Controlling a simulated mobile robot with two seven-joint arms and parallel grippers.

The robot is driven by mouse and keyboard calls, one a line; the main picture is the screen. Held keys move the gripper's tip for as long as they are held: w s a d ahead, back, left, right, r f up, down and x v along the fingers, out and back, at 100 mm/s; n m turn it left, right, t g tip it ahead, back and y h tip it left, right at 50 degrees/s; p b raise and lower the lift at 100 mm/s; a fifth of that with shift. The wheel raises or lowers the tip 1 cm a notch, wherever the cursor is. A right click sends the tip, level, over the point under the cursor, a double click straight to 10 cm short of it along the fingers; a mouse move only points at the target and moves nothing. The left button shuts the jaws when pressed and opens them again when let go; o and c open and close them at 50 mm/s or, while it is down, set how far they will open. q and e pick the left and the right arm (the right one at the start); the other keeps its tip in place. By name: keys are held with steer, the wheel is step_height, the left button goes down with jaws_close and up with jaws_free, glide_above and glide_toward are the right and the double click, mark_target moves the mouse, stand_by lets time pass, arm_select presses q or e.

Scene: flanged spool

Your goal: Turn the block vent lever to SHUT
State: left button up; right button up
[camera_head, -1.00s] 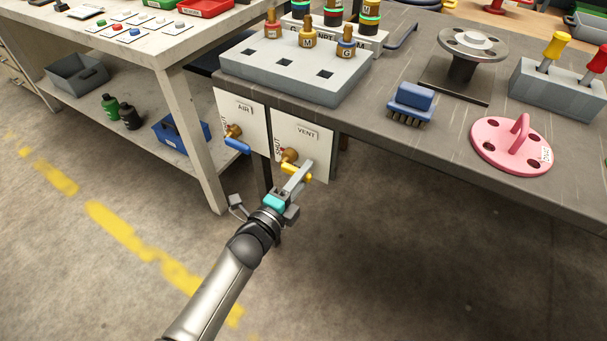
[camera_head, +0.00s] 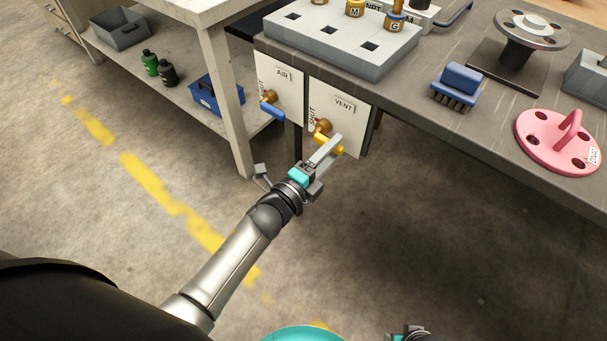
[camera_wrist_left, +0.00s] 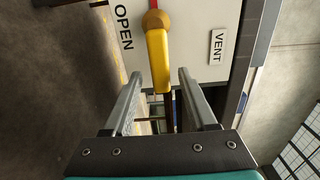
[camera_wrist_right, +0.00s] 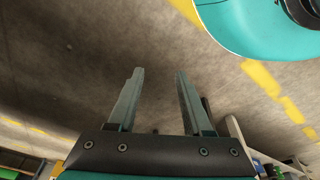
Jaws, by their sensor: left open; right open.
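The vent panel (camera_head: 345,107) is a white plate under the bench edge, with a brass valve (camera_head: 321,126) and a yellow lever (camera_head: 329,144). The lever points right and slightly down in the head view; SHUT is printed left of the valve. In the left wrist view the yellow lever (camera_wrist_left: 159,60) has its free end between the fingertips, with OPEN lettering (camera_wrist_left: 124,28) to the left. My left gripper (camera_head: 328,148) is open around the lever's end; I cannot tell whether a finger touches it. My right gripper (camera_wrist_right: 156,75) is open and empty, above the floor.
The AIR panel (camera_head: 277,88) with a blue lever (camera_head: 272,111) is just left of the vent panel. A white table (camera_head: 234,125) with a lower shelf stands further left. The bench (camera_head: 480,122) overhangs on the right. The floor in front is clear.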

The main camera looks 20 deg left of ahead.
arm_select(q)
steer(key=p+v, duration=0.2)
steer(key=v, duration=1.1)
steer(key=shift+s+p, duration=0.35)
arm_select(e)
steer(key=s+d+f, duration=0.2)
steer(key=s+f, duration=0.1)
steer(key=f, duration=0.2)
steer(key=shift+d, duration=0.35)
